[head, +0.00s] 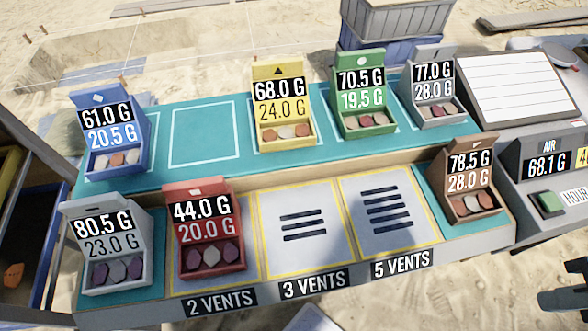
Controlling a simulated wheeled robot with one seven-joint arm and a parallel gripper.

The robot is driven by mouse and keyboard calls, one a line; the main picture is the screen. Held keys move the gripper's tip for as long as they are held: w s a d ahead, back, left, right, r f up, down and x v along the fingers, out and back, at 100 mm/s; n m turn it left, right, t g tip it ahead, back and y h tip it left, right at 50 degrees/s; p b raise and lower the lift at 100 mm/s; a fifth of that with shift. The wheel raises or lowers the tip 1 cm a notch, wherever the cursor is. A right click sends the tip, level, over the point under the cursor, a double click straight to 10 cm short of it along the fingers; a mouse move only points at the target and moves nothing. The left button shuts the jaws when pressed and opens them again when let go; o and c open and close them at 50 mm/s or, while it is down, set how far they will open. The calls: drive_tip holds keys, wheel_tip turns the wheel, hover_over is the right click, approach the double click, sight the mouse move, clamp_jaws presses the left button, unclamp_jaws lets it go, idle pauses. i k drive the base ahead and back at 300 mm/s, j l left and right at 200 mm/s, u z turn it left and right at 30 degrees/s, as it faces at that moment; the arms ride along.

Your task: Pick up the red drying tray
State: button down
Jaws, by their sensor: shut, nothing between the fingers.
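The red drying tray (206,230) stands upright on the front row of the bench, over the 2 VENTS place, between the left grey tray and the 3 VENTS place. Its tall back plate reads 44.0 G and 20.0 G and carries a small pale mark on top. Several purple and grey pieces lie in its shallow base. Nothing covers the tray from this view.
A grey tray (109,248) stands close left of the red one. The 3 VENTS (282,263) and 5 VENTS (415,232) pads are empty. Blue (111,131), yellow (282,103), green (361,92) and grey (434,88) trays line the back; a brown tray (467,178) stands right.

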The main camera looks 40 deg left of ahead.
sight(205, 213)
drive_tip(key=u, duration=2.25)
